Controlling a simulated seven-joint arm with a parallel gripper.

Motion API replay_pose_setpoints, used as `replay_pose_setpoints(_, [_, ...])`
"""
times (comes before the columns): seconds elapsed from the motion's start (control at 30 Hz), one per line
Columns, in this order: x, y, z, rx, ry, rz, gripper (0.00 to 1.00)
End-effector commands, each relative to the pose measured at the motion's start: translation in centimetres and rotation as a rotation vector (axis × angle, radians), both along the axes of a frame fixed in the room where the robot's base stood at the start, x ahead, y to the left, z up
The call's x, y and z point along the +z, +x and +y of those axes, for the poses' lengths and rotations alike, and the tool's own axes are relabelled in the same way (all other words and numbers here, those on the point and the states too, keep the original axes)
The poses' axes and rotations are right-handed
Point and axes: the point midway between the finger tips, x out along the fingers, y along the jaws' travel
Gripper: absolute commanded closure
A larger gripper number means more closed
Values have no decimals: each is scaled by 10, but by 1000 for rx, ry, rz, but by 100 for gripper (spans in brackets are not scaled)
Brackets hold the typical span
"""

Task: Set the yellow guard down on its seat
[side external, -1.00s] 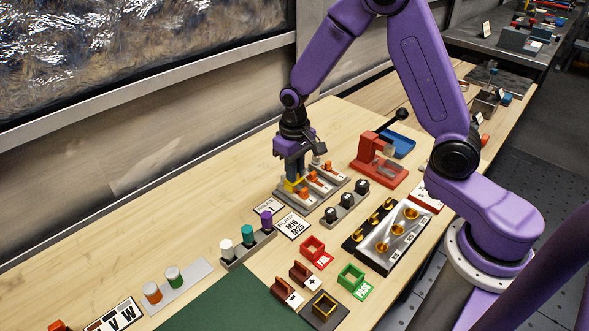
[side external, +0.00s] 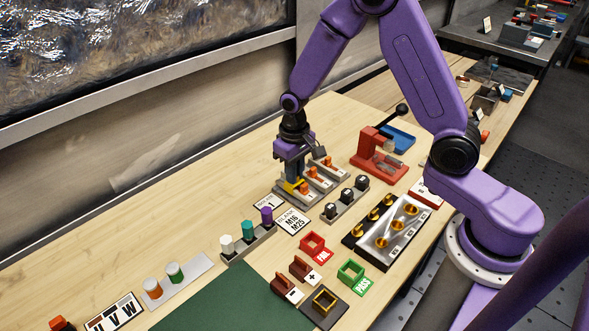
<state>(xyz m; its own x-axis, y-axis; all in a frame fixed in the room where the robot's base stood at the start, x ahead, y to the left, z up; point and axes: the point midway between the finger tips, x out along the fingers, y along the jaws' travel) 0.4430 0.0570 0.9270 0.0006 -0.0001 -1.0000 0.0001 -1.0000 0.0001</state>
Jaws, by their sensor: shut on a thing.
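My gripper (side external: 294,178) points straight down at the left end of the grey slotted rack (side external: 325,184). It is shut on the yellow guard (side external: 288,187), a small yellow piece showing low between and beside the fingers. The guard is at the rack's near-left row, very low; I cannot tell whether it touches the rack. The fingers partly hide the guard and the spot below it. Small orange pieces (side external: 313,171) stand in the rack rows close by.
A grey holder with black knobs (side external: 347,196) stands right of the rack. A red press (side external: 378,155) is behind it. Label cards (side external: 293,221) and a rack of coloured pegs (side external: 248,229) lie in front. Bare table lies left.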

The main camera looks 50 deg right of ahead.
Motion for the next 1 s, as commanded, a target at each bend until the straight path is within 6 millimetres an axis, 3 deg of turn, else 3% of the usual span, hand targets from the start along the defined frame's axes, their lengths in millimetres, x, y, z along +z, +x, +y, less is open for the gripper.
replay_pose_setpoints(0.4, [-9,0,0,0,0,1,100])
replay_pose_setpoints(0.43, [-9,0,0,0,0,0,77])
replay_pose_setpoints(0.5, [-8,0,0,0,0,0,57])
replay_pose_setpoints(0.83, [-7,0,0,0,0,-1,57])
replay_pose_setpoints(1.0, [8,1,0,0,1,-4,57])
